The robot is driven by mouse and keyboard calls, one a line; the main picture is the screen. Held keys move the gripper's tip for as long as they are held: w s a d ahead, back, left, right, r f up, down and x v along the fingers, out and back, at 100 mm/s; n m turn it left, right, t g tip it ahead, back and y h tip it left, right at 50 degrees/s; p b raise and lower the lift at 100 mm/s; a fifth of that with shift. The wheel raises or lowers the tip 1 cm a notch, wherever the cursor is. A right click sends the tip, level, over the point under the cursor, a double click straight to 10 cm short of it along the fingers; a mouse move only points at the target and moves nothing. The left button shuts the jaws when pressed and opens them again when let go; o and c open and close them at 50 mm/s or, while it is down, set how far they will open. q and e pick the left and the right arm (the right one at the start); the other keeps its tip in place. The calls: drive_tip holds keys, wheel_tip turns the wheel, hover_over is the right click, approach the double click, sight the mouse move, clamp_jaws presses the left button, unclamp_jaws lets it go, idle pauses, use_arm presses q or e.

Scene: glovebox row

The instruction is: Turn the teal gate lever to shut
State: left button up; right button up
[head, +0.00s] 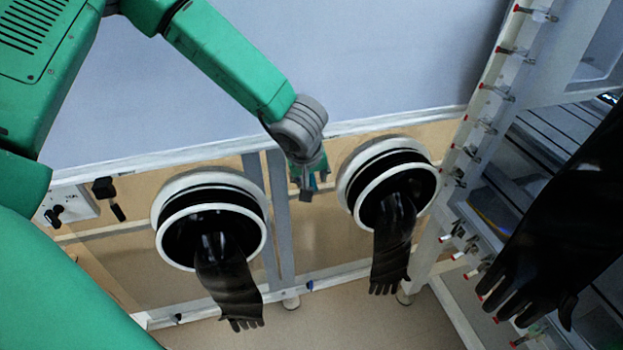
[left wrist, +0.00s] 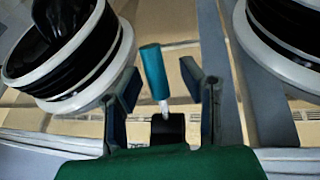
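The teal gate lever (left wrist: 153,72) shows in the left wrist view, with a thin pale stem rising from a black mount (left wrist: 167,128). It leans a little to the left in that picture. My left gripper (left wrist: 162,80) is open, with one dark finger on each side of the lever and a visible gap to both. I cannot tell how deep the lever sits between the fingers. In the head view my left gripper (head: 308,184) is at the panel between two glove ports, and it mostly hides the lever. My right gripper is not in view.
Round glove ports with hanging black gloves flank the left gripper: the left port (head: 210,218) and the right port (head: 388,185). A white frame with several red-tipped fittings (head: 485,120) stands at right. A large black glove (head: 555,215) hangs there. A black-knobbed panel (head: 68,205) is at left.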

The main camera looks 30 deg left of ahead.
use_arm(q)
clamp_jaws()
